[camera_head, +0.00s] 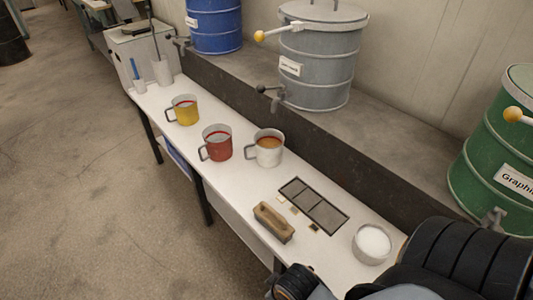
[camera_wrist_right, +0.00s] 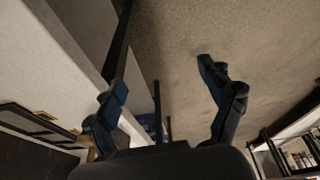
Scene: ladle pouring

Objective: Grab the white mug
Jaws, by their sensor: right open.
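The white mug (camera_head: 268,150) stands upright on the long white table, with brownish contents and its handle toward the left. A red mug (camera_head: 217,144) stands just left of it, and a yellow mug (camera_head: 184,110) is farther along. My right gripper (camera_wrist_right: 162,78) is open and empty in the right wrist view, its two dark blue fingers spread apart over a background of floor and table edge. No mug shows in that view. My right arm enters the head view at the lower right, but its fingers are not visible there. My left gripper is not in view.
A wooden brush (camera_head: 274,222), a dark framed panel (camera_head: 313,205) and a bowl of white material (camera_head: 372,243) lie nearer on the table (camera_head: 222,186). A grey drum (camera_head: 320,60) and a green drum (camera_head: 500,155) stand on the ledge behind.

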